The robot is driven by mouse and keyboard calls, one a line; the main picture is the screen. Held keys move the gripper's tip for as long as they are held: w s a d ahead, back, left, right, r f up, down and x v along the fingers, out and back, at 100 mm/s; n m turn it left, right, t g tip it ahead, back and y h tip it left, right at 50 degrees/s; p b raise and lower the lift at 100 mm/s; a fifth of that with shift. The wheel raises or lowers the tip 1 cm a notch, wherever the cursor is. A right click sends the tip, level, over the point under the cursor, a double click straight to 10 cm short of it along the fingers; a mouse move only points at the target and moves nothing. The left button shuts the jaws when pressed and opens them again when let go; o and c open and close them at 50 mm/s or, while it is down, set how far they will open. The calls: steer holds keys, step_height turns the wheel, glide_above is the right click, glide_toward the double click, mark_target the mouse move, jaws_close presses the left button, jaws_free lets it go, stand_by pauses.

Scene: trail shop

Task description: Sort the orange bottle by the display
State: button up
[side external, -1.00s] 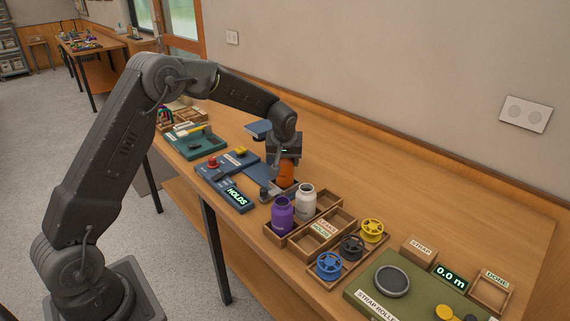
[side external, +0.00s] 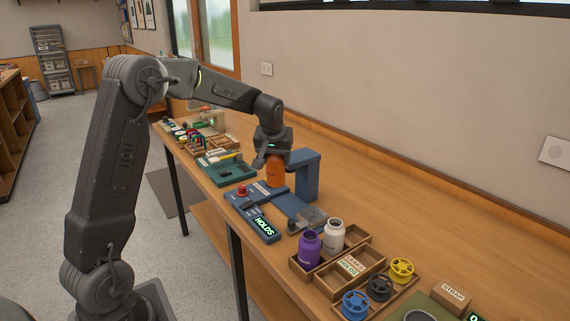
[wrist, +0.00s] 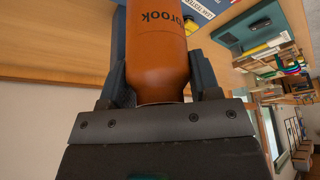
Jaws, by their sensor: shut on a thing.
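The orange bottle (side external: 275,172) is upright in my gripper (side external: 273,158), which is shut on its upper part. It is over or on the left part of the blue leak tester (side external: 271,192), beside the blue post (side external: 307,178); I cannot tell whether its base touches. In the wrist view the orange bottle (wrist: 157,50) sits between both fingers (wrist: 160,88), with dark lettering on its side. The tester's display (side external: 265,227) reads HOLDS in green. A wooden tray (side external: 333,292) has a LEAKS and HOLDS label (side external: 352,264) between its two compartments.
A purple bottle (side external: 309,249) and a white bottle (side external: 333,236) stand in the tray's back compartment; the front one looks empty. Spools (side external: 380,287) lie nearer the camera. A green tray (side external: 219,168) lies beyond. Bench right of the post is clear.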

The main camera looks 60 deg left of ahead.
step_height(320, 180, up, 6)
steer(key=shift+a+f, duration=0.1)
steer(key=shift+f, duration=0.15)
steer(key=s+d+m+t+h, duration=0.1)
steer(key=s+d+m, duration=0.1)
steer(key=d, duration=1.3)
steer(key=s+d+m, duration=0.1)
steer(key=d+m, duration=0.1)
steer(key=d, duration=1.3)
step_height(320, 180, down, 13)
steer(key=shift+s, duration=0.15)
steer(key=shift+f, duration=0.8)
steer(key=shift+f+m, duration=0.3)
steer(key=shift+f, duration=0.45)
steer(key=shift+f, duration=0.6)
